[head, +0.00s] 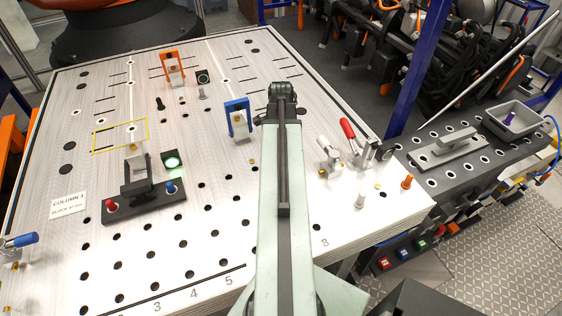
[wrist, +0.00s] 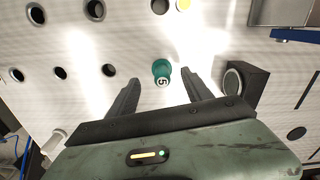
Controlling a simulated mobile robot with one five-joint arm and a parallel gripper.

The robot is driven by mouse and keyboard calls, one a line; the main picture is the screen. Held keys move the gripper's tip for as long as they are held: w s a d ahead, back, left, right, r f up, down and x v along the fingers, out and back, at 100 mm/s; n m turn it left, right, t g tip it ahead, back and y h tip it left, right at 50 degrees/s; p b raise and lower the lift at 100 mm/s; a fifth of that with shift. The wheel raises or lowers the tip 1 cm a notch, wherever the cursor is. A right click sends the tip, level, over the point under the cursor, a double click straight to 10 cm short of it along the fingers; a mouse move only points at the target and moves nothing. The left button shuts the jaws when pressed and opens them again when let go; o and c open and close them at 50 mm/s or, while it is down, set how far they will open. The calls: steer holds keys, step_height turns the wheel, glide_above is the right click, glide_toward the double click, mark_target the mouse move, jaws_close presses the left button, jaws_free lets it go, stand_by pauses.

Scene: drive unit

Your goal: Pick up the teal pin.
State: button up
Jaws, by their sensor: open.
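The teal pin (wrist: 161,70) shows in the wrist view, with a pale end marked 5 facing the camera. It is on the light perforated plate (wrist: 110,45). My gripper (wrist: 159,80) is open, with one dark finger to each side of the pin in the picture. A gap shows between the pin and each finger, and I cannot tell how far the tips are above the plate. In the head view my arm covers the spot and the pin is not visible; the plate (head: 215,215) spreads around my arm.
In the wrist view a black block with a round face (wrist: 243,82) is close right of my right finger. In the head view a blue bracket (head: 238,119) is left of my arm, and a red-handled clamp (head: 349,131) is to the right.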

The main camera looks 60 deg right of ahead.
step_height(320, 180, down, 4)
steer(key=b, duration=0.2)
steer(key=shift+w+b, duration=0.1)
steer(key=shift+b, duration=0.2)
steer(key=shift+r, duration=0.2)
jaws_close()
step_height(320, 180, up, 11)
steer(key=p, duration=1.1)
steer(key=shift+f, duration=0.2)
